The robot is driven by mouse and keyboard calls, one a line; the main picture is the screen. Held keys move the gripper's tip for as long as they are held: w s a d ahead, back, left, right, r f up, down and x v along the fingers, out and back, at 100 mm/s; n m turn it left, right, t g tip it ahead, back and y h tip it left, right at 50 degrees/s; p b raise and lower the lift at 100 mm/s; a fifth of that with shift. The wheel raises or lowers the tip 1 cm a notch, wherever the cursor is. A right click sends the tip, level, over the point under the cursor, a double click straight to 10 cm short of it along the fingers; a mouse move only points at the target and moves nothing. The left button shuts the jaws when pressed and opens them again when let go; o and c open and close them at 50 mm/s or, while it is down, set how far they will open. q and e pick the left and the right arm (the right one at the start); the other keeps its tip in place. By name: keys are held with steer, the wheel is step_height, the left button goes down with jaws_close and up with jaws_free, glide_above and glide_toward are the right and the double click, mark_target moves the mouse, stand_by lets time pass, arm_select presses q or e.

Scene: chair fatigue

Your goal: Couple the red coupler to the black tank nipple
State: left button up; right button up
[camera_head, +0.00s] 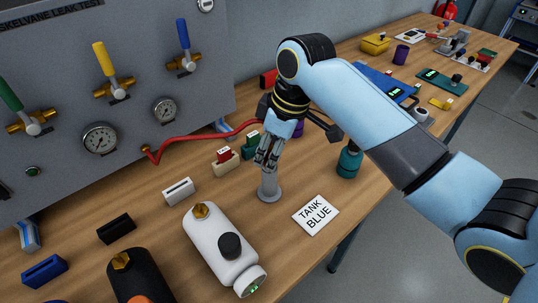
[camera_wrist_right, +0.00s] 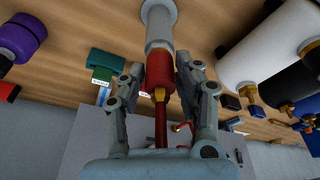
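My right gripper (camera_head: 266,160) points down over a grey post (camera_head: 269,190) on the bench. Its fingers close around the red coupler (camera_wrist_right: 160,72), seen between them in the wrist view; the coupler is in line with the grey post and seems to sit at its top. A red hose (camera_head: 205,134) runs from the panel towards the gripper. My left gripper is not in view.
A white tank (camera_head: 212,245) with a brass nipple lies between the post and the black tank. A "TANK BLUE" card (camera_head: 316,214) lies right of the post. A teal bottle (camera_head: 349,160) stands behind it. The valve panel (camera_head: 70,90) bounds the back left.

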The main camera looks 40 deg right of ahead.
jaws_close()
steer(key=shift+r, duration=0.1)
steer(key=shift+r+p, duration=0.75)
steer(key=shift+r, duration=0.75)
steer(key=shift+r, duration=2)
